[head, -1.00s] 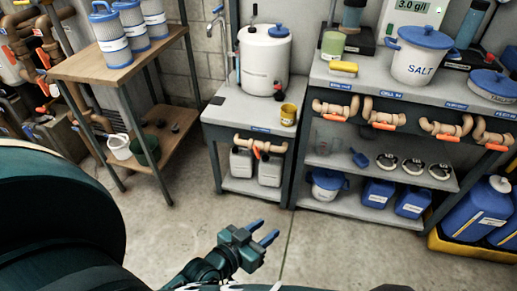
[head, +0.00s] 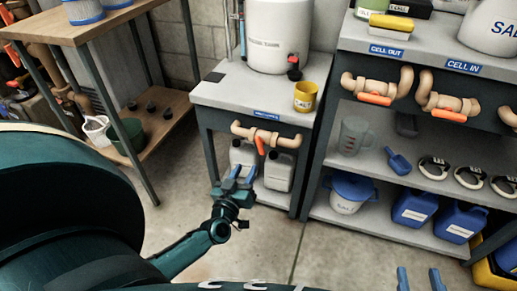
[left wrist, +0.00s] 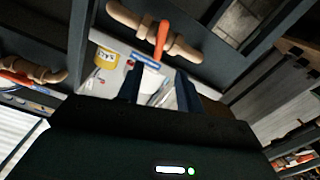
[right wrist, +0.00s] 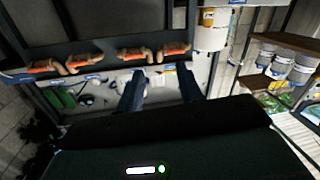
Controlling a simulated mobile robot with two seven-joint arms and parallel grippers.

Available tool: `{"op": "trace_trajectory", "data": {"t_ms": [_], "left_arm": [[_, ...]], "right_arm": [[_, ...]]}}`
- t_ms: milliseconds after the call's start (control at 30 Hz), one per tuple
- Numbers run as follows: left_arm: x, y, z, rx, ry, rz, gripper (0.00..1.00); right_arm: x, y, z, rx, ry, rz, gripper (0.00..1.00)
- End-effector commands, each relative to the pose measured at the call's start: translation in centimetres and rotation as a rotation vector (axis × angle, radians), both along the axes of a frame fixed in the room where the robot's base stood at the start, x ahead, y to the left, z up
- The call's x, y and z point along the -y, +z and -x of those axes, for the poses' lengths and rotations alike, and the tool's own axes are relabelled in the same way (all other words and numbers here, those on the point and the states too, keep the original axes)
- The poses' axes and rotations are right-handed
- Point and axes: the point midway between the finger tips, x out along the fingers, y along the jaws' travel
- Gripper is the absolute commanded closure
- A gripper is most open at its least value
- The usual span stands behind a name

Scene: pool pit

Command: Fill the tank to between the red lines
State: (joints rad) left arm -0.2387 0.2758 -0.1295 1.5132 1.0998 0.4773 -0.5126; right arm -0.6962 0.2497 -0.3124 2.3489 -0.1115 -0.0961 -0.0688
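The white tank (head: 280,38) stands on the small grey bench (head: 222,93); its top is cut off and I cannot make out red lines on it. A black and red tap (head: 294,68) sits low on its side. Below the bench top is a tan pipe (head: 288,141) with an orange valve handle (head: 260,146), also in the left wrist view (left wrist: 161,40). My left gripper (head: 243,172) is open and empty, appearing just below the handle in the head view. My right gripper (head: 418,278) is open and empty at the lower right.
A yellow cup (head: 306,97) stands on the bench's right edge. Jugs (head: 278,171) stand below. A shelf unit (head: 340,113) on the right has more orange-handled valves (head: 374,99). A wooden rack (head: 80,36) stands left. The concrete floor (head: 285,235) in front is clear.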

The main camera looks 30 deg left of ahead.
Motion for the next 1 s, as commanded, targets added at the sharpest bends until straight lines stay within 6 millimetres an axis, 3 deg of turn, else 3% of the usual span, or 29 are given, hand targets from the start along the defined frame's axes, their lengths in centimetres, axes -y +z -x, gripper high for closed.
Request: {"op": "trace_trajectory", "data": {"t_ms": [300,500,700,1000], "left_arm": [[-1.6,-0.2,-6.7,0.004,-0.002,-0.001,0.64],[-2.2,-0.2,-9.5,0.002,-0.003,0.0,0.64],[-2.5,0.0,-10.6,0.001,-0.002,0.001,0.64],[-2.5,0.0,-10.7,0.0,-0.002,0.0,0.67]], "right_arm": [[-0.8,-0.4,0.2,0.133,0.038,-0.011,0.64],[-1.2,-0.2,0.4,0.185,0.059,-0.027,0.64],[-1.3,0.0,0.4,0.194,0.062,-0.037,0.64],[-1.3,0.1,0.4,0.193,0.062,-0.039,0.64]]}}
